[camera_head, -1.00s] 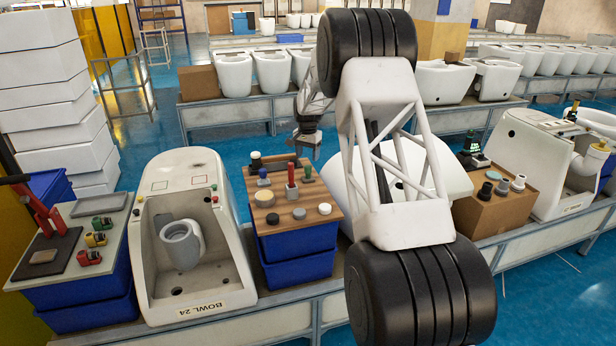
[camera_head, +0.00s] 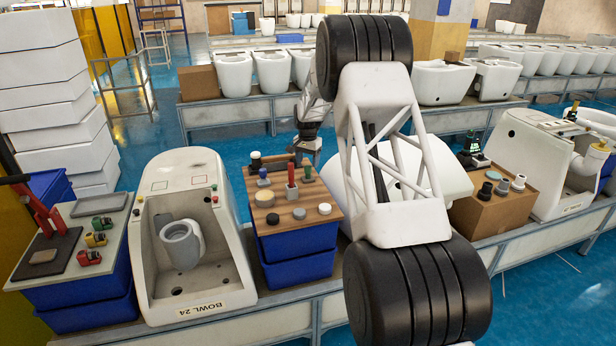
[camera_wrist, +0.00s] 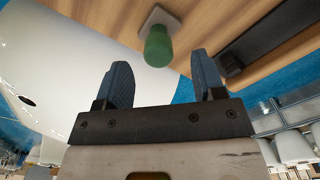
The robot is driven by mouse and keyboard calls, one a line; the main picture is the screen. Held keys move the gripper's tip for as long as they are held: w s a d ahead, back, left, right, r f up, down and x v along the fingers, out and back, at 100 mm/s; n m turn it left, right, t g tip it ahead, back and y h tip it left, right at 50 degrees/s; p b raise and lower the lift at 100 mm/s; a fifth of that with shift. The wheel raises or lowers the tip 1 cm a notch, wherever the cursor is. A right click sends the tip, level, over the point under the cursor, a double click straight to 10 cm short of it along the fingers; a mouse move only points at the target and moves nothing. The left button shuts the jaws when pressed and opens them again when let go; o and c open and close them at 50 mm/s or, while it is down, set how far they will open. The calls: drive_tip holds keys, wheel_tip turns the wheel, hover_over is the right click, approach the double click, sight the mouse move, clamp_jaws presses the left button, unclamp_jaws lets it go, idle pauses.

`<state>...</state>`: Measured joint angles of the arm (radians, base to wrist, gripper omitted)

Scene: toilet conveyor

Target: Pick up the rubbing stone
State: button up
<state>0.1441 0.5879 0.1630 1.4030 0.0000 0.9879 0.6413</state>
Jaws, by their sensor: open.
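My gripper (camera_wrist: 164,80) is open and empty, its two blue-grey fingers apart. In the head view my gripper (camera_head: 310,152) is at the back right edge of a wooden-topped stand (camera_head: 323,190). The wrist view shows a green-handled tool (camera_wrist: 158,47) just beyond the fingers, and a long dark block (camera_wrist: 275,42) to the right. No label marks the rubbing stone. A brownish flat block (camera_head: 43,256) on a dark mat at far left and a tan round disc (camera_head: 265,199) on the wooden top both look stone-like; I cannot tell which it is.
The wooden top also holds a red-handled tool (camera_head: 291,172), a blue-handled tool (camera_head: 263,178) and several small pucks. A white ceramic bowl piece (camera_head: 182,275) stands to its left. A cardboard box (camera_head: 488,205) with small parts is at right.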

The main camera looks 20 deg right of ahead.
sight(308, 166)
drive_tip(key=shift+f, duration=0.1)
drive_tip(key=shift+f, duration=2.5)
drive_tip(key=shift+c, duration=0.2)
drive_tip(key=c, duration=1)
drive_tip(key=shift+r, duration=0.1)
drive_tip(key=shift+r, duration=0.7)
wheel_tip(308, 166, up, 2)
drive_tip(key=s, duration=0.5)
drive_tip(key=s+a+r, duration=0.1)
drive_tip(key=s, duration=0.4)
drive_tip(key=s+a, duration=0.1)
drive_tip(key=s, duration=0.5)
drive_tip(key=shift+a+r, duration=0.1)
drive_tip(key=shift+r, duration=0.1)
